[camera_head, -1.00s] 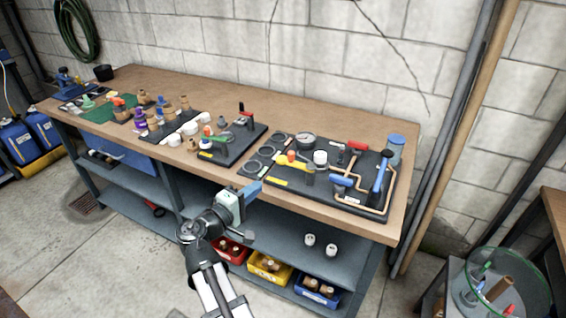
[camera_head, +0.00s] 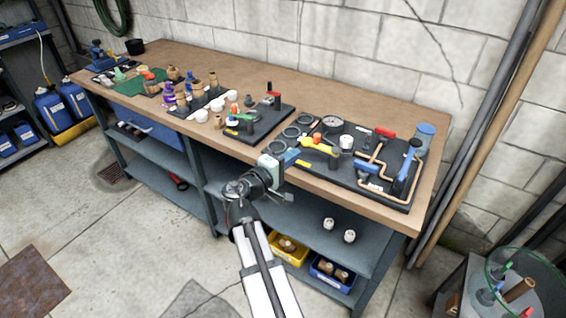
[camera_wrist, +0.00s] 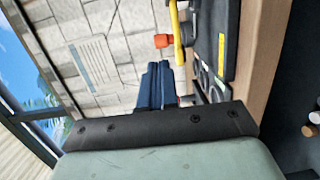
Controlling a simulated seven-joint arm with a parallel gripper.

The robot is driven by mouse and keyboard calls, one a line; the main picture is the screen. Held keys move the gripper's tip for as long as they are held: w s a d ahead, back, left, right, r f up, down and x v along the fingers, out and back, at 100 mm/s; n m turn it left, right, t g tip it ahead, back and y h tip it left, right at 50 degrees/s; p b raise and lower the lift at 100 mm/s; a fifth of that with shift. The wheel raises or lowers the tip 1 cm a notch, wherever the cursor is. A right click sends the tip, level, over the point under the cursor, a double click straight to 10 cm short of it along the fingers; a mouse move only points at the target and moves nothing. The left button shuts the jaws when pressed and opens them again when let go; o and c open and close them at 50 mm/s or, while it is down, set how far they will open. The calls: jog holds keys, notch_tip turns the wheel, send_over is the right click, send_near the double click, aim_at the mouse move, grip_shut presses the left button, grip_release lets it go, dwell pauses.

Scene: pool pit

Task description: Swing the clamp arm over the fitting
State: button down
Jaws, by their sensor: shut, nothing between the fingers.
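My gripper (camera_head: 292,157) is shut and empty at the front edge of the bench, beside the left end of the right-hand dark board (camera_head: 372,191). In the wrist view its blue fingers (camera_wrist: 160,86) lie together. A yellow bar (camera_head: 318,145) with an orange-red end is on that board, just right of my fingertips; it also shows in the wrist view (camera_wrist: 175,18). The middle dark board (camera_head: 245,131) carries a red-topped upright piece (camera_head: 274,97) and a green part (camera_head: 245,117). I cannot tell which part is the clamp arm or the fitting.
The right-hand board also carries a gauge (camera_head: 332,123), copper pipe, a red handle (camera_head: 385,132) and a blue lever (camera_head: 405,167). Several brass and white fittings stand on the bench's left half. The bench's back strip (camera_head: 330,95) is clear.

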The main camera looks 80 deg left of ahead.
aim_at(314, 139)
jog(key=x, duration=0.8)
jog(key=shift+a, duration=0.1)
